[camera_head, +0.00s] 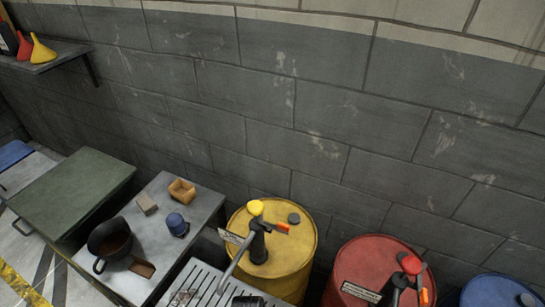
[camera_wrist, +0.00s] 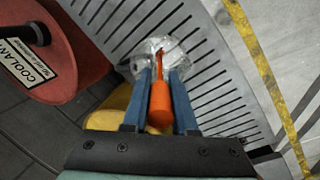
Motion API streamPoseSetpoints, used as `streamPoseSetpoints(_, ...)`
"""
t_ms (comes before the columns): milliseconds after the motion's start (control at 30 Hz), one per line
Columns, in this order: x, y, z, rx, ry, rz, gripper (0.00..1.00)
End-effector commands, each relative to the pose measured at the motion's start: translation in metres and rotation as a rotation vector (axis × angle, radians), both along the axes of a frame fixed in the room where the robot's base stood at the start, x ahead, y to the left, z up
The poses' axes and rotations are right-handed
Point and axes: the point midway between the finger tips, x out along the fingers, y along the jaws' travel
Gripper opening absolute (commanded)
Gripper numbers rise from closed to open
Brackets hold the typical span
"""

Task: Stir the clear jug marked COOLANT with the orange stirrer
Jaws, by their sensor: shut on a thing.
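The orange stirrer (camera_wrist: 160,108) is held between the two blue fingers of my gripper (camera_wrist: 158,76) in the wrist view. Its thin end points away from me, over or into the mouth of a clear jug (camera_wrist: 149,46). How deep it reaches is hard to tell. The jug stands on a slatted metal grate (camera_wrist: 208,62). No marking on the jug can be read.
A red drum (camera_wrist: 75,45) with a COOLANT label is left of the jug in the wrist view. A yellow drum (camera_head: 285,265) with a pump stands behind the grate.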

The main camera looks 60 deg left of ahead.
Motion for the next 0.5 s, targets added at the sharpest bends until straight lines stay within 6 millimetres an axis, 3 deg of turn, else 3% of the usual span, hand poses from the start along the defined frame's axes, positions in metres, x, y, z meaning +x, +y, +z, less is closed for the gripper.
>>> streamPoseSetpoints(500, -0.008, 0.004, 0.045, 0.0, 0.0, 0.001, 0.0)
